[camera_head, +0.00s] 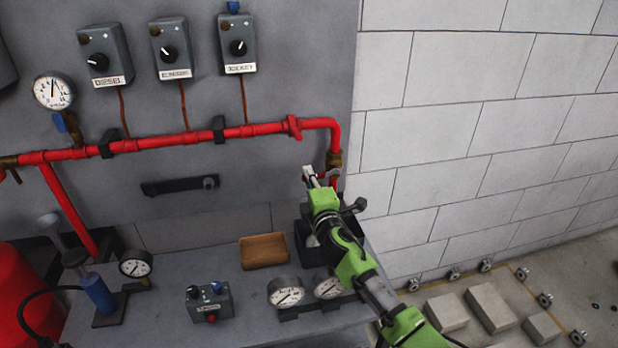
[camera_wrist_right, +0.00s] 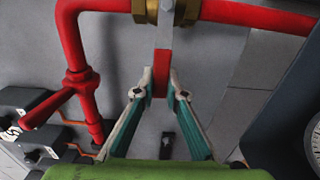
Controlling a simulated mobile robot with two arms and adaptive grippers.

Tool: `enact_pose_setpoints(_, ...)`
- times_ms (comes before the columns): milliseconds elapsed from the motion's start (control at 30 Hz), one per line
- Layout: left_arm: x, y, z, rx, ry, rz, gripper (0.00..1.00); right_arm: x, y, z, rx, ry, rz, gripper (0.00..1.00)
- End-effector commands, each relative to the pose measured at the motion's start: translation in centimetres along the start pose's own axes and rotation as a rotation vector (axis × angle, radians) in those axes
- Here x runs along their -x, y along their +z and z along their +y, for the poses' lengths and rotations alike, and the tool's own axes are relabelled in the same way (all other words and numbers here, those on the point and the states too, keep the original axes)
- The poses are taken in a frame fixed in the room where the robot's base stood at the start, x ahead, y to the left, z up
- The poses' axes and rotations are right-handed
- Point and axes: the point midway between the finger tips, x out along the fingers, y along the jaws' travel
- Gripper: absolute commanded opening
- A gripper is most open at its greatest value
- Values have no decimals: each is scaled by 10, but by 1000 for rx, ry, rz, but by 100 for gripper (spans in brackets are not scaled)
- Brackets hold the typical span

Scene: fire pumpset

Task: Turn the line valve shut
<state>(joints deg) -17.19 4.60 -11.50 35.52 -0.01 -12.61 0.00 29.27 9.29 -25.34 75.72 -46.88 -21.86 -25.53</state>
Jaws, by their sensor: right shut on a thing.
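The line valve has a brass body (camera_head: 335,160) on the red pipe, just below the elbow at the right end of the run. In the right wrist view the brass body (camera_wrist_right: 166,11) is at the top, with the pipe on both sides. A lever with a grey shank and red grip (camera_wrist_right: 161,72) comes from it and looks roughly crosswise to the pipe there. My right gripper (camera_head: 319,177) is at this lever, and its two fingers (camera_wrist_right: 161,88) are closed on the red grip from both sides. My left gripper is in neither view.
The red pipe (camera_head: 180,138) runs along the grey panel under three control boxes. The bench below carries a wooden tray (camera_head: 263,251), a small control box (camera_head: 209,301), gauges (camera_head: 286,291) and a blue cylinder (camera_head: 99,294). A block wall (camera_head: 450,120) stands close on the right.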

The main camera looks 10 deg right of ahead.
Motion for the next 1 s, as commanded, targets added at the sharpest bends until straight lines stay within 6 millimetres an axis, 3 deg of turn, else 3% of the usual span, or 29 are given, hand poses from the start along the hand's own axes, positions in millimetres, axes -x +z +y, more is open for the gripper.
enact_pose_setpoints(200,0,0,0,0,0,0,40,1,0,-3,9,-4,0,0)
enact_pose_setpoints(233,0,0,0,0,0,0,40,1,0,-3,9,-5,0,19)
enact_pose_setpoints(300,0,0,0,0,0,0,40,1,0,-3,8,-4,0,30)
enact_pose_setpoints(733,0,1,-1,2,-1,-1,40,6,0,-2,3,-1,0,30)
enact_pose_setpoints(1000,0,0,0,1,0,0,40,46,0,-3,3,-3,2,30)
